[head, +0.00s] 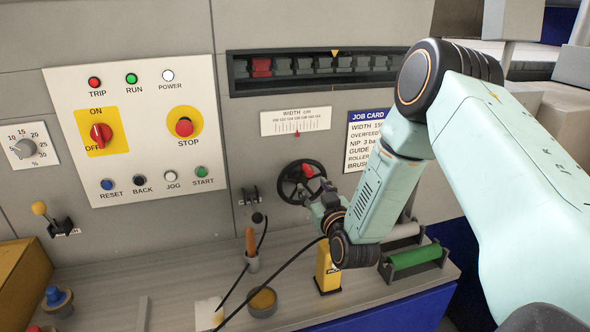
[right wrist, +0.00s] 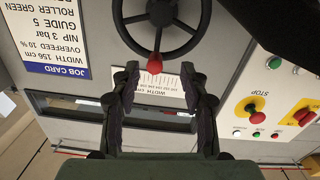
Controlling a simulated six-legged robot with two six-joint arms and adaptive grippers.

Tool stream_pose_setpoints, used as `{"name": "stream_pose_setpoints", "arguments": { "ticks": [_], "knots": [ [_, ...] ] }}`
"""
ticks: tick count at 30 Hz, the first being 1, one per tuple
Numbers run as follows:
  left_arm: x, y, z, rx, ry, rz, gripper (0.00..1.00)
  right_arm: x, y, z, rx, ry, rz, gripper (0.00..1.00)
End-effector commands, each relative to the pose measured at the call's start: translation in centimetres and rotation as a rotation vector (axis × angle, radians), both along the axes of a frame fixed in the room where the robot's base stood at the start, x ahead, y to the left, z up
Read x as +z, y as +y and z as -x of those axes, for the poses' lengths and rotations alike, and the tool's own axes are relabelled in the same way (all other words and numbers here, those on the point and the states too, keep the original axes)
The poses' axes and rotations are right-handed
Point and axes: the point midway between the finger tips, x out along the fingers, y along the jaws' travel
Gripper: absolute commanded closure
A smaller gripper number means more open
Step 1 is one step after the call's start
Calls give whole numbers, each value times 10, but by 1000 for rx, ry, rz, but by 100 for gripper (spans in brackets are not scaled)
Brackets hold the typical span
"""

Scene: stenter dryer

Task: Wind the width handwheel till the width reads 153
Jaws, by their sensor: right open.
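The black width handwheel (head: 281,183) stands on the grey panel below the width scale, with a red knob (head: 308,170) at its upper right. My right gripper (head: 322,206) is open and empty by the wheel's lower right side. In the right wrist view, which looks upside down, the handwheel (right wrist: 162,12) lies beyond the open fingers (right wrist: 160,76), and the red knob (right wrist: 155,64) shows just beyond the gap between the fingertips. The white width scale (head: 284,121) has a red pointer (head: 297,134); its numbers are too small to read. My left gripper is out of view.
A job card (head: 361,140) hangs right of the scale. A white control panel (head: 140,165) is at left. Below the wheel, the shelf holds a yellow block (head: 326,272), a brown-filled cup (head: 262,302) and a green roller (head: 415,257). A dark cable (head: 268,270) crosses in front.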

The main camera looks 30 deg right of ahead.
Motion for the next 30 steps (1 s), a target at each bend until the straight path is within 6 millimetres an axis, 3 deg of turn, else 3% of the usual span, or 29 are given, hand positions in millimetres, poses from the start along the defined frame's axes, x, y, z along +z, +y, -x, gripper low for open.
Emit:
{"name": "stream_pose_setpoints", "arguments": {
  "ticks": [5, 21, 30],
  "knots": [
    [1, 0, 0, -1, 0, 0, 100, 7, -4, 1, -9, -24, 40, 55],
    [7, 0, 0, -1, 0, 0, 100, 6, -20, -63, -7, -22, 38, 55],
    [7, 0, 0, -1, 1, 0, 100, 6, -21, -74, -4, -20, 37, 55]
  ]
}}
